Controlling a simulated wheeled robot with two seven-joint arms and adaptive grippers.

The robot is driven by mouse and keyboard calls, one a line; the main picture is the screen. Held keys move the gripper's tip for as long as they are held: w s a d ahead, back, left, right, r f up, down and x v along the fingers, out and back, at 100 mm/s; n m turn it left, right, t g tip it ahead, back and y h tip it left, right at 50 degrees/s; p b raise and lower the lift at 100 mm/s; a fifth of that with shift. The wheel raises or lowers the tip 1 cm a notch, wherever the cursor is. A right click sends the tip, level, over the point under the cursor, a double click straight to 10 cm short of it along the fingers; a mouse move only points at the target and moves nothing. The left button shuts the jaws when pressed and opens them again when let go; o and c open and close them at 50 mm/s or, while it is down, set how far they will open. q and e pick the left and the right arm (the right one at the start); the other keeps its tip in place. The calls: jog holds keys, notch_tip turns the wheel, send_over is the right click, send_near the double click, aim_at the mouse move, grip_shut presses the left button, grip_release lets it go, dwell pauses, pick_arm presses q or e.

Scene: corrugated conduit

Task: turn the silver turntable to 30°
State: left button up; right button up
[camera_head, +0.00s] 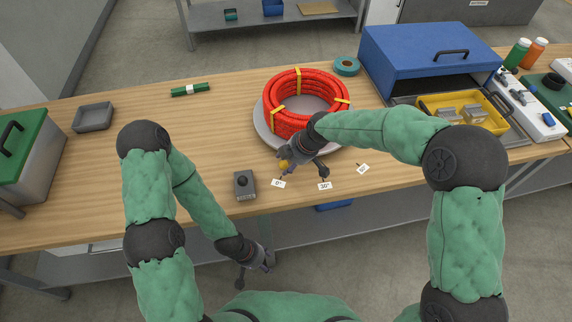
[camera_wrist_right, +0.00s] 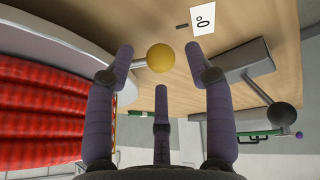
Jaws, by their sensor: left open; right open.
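The silver turntable (camera_head: 268,127) sits on the bench and carries a red corrugated coil (camera_head: 300,92) tied with yellow straps. Its yellow ball knob (camera_head: 284,163) is at the near rim, beside the 0° label (camera_head: 278,183). The 30° label (camera_head: 324,185) lies to its right. My right gripper (camera_head: 303,168) is open at the near rim. In the right wrist view the yellow knob (camera_wrist_right: 161,57) shows between the open fingertips, closer to the left finger, with no clear grip. My left gripper (camera_head: 257,268) is open and empty, low in front of the bench edge.
A grey box with a black ball lever (camera_head: 244,186) stands left of the 0° label. A 60° label (camera_head: 362,168) lies farther right. A blue case (camera_head: 425,60) and yellow tray (camera_head: 455,110) are at right. The bench left of the turntable is mostly free.

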jog(key=shift+x, duration=1.05)
grip_shut()
jog(key=shift+d, duration=0.1)
